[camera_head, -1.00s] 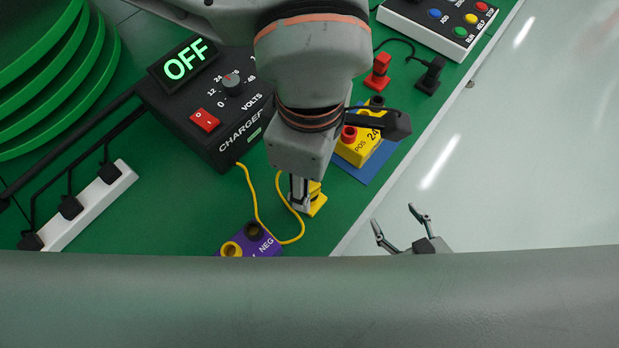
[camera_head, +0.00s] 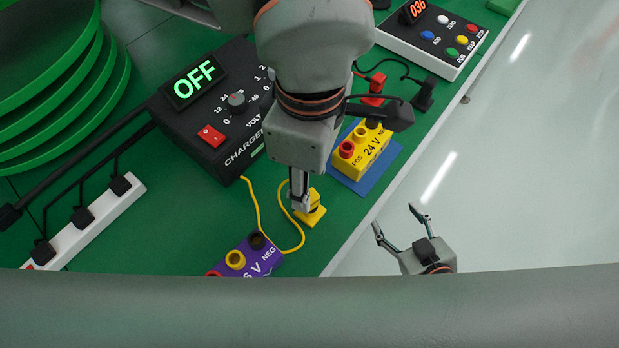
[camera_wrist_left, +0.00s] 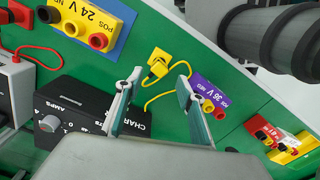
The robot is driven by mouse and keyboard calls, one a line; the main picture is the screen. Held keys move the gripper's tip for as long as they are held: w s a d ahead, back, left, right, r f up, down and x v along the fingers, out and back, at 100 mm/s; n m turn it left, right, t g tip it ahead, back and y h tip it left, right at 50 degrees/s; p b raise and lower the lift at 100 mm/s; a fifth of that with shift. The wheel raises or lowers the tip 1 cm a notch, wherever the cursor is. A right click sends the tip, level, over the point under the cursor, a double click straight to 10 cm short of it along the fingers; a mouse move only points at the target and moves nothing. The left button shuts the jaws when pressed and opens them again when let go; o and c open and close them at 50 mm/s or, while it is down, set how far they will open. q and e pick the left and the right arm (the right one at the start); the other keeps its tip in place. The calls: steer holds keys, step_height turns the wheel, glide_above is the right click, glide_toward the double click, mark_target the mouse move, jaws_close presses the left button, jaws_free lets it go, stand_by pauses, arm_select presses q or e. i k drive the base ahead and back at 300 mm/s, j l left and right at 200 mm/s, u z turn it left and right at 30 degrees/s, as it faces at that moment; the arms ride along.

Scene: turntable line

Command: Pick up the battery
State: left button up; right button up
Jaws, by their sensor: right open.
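A yellow 24 V battery (camera_head: 364,151) with red, yellow and black terminals rests on a blue mat (camera_head: 392,157); it also shows at the top of the left wrist view (camera_wrist_left: 86,20). A purple 36 V battery (camera_head: 257,262) lies nearer; it also shows in the left wrist view (camera_wrist_left: 210,88). My left gripper (camera_head: 302,200) points down beside a yellow plug (camera_head: 314,213). In the left wrist view its fingers (camera_wrist_left: 157,98) are apart with nothing between them. My right gripper (camera_head: 400,226) is open and empty, off the bench edge over the pale floor.
A black charger (camera_head: 220,125) reading OFF stands left of my left arm, its yellow cable (camera_head: 254,205) looping on the green bench. A red plug (camera_head: 374,88) and black plug (camera_head: 424,95) lie behind the 24 V battery. A button panel (camera_head: 432,38) and a white power strip (camera_head: 92,225) flank the bench.

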mark_target(363, 145)
steer(key=k, duration=1.5)
